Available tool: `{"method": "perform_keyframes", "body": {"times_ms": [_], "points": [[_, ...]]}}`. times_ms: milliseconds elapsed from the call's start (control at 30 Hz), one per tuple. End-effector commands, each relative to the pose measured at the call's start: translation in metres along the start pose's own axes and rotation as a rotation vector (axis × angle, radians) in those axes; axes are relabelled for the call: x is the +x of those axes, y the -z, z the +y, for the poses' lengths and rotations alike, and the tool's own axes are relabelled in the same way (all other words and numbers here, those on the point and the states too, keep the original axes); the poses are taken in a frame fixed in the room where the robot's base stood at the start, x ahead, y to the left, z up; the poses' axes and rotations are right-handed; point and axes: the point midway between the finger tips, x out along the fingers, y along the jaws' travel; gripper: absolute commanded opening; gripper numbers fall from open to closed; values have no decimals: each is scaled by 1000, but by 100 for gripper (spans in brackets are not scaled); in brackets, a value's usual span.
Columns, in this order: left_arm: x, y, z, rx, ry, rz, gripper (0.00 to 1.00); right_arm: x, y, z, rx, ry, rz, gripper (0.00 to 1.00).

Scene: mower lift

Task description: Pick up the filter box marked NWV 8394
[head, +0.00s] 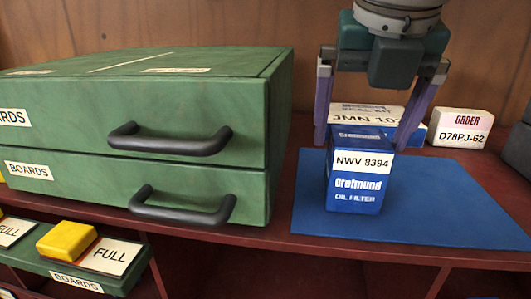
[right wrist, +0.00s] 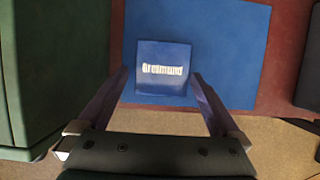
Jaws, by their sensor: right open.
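The filter box marked NWV 8394 (head: 358,190) is blue with a white label and stands upright on a blue mat (head: 440,215). Its top, lettered "Grotmund", shows in the right wrist view (right wrist: 162,82). My right gripper (head: 363,148) is open, pointing down above the box, with one finger to each side of it in the picture. In the right wrist view the fingers (right wrist: 160,80) also lie left and right of the box, with gaps, and nothing is held. My left gripper is not in view.
A box marked JMN 107 (head: 350,115) stands just behind. A white box marked ORDER D78PJ-62 (head: 460,128) is at the back right. A green two-drawer cabinet (head: 190,115) with black handles stands close on the left. Below it are a yellow block (head: 67,241) and FULL labels.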

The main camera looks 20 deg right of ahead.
Motion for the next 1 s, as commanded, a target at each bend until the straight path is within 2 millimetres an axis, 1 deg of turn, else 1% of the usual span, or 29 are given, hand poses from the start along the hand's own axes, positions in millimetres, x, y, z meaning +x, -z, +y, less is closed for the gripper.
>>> {"method": "perform_keyframes", "body": {"times_ms": [167, 267, 300, 400, 500, 700, 1000], "points": [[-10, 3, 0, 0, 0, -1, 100, 15, 2, -2, -2, 2, 3, 100], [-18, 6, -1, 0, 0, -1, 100, 31, 4, -4, -2, 3, 5, 100], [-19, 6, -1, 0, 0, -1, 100, 38, 4, -4, -1, 2, 4, 100], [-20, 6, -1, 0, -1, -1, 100, 51, 5, -3, -2, -2, 3, 100], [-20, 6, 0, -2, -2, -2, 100, 57, 5, -2, -3, -4, 1, 100], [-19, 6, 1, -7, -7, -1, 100, 57, 5, -2, -3, -5, 0, 99], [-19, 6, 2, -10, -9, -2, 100, 57, 5, -2, -3, -5, 1, 65]]}}
